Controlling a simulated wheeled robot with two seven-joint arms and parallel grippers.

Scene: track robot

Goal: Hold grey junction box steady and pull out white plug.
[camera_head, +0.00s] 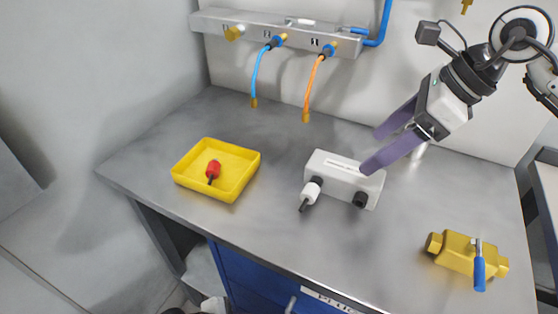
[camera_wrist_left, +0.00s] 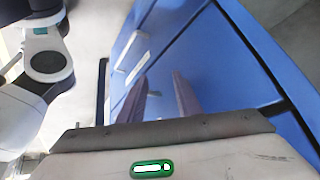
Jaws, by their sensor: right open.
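The grey junction box (camera_head: 335,170) lies on the grey workbench, pale with a label strip on top. The white plug (camera_head: 310,193) sits in the left part of its front side, with a short dark cable end pointing down. A black plug or socket (camera_head: 360,199) is at the box's front right. My right gripper (camera_head: 372,152) is open, its purple fingers at the box's back right end; whether they touch it I cannot tell. My left gripper (camera_wrist_left: 160,77) shows in the left wrist view with its fingers apart and empty, in front of blue drawers.
A yellow tray (camera_head: 183,183) with a red plug (camera_head: 213,171) stands to the left. A yellow valve with a blue handle (camera_head: 456,254) lies at the right. Blue and orange hoses (camera_head: 312,85) hang from the wall rail (camera_head: 255,22). The bench between tray and box is clear.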

